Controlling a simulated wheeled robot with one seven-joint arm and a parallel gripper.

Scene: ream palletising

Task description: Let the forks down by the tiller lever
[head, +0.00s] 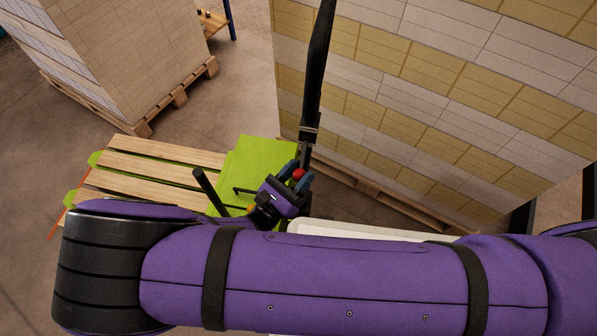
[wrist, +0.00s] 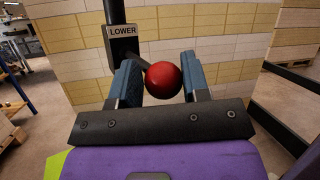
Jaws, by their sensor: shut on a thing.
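The tiller lever ends in a red ball knob (wrist: 163,80), which sits between the two blue fingers of my gripper (wrist: 163,88) in the wrist view. My gripper is shut on the knob. A plate marked LOWER (wrist: 123,31) is on the dark tiller just behind and left of the knob. In the head view my gripper (head: 300,180) is at the red knob (head: 298,174), beside the black tiller (head: 316,75). The green pallet truck (head: 260,158) stands below, with a wooden pallet (head: 160,163) over its forks. The gap under the forks cannot be judged.
A tall wall of yellow and white reams (head: 430,90) on a pallet stands close behind the tiller. Another loaded pallet (head: 120,50) stands at the back left. Bare floor (head: 235,90) lies between the two stacks.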

